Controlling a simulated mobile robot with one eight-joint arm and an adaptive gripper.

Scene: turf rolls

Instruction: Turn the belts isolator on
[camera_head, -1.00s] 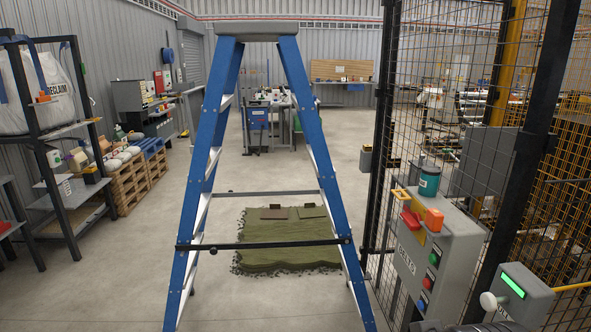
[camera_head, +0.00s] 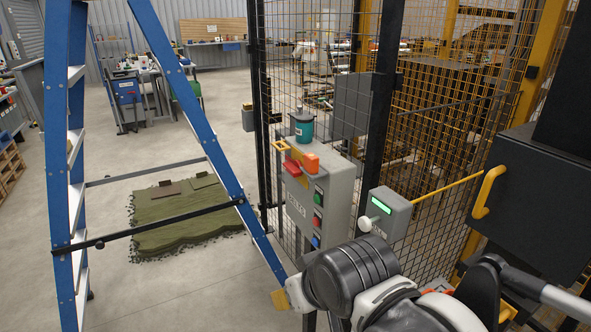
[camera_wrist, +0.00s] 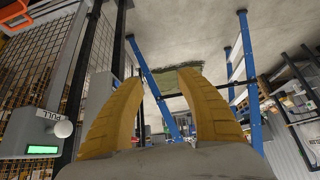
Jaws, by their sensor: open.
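An orange block (camera_head: 306,161) sits beside the handle. The box front has a green, a red and a blue button. My gripper shows in the wrist view (camera_wrist: 160,82) with its two yellow fingers spread apart and nothing between them. In the head view a bit of yellow finger (camera_head: 280,299) shows below and left of the box, apart from it; my arm hides the rest. I cannot make out the handle in the wrist view.
A teal canister (camera_head: 303,127) stands on the grey box. A second grey box with a green display (camera_head: 380,206) and white knob is to its right. Mesh fencing (camera_head: 430,130) stands behind. A blue stepladder (camera_head: 200,130) is close on the left, with green turf (camera_head: 185,215) beyond it.

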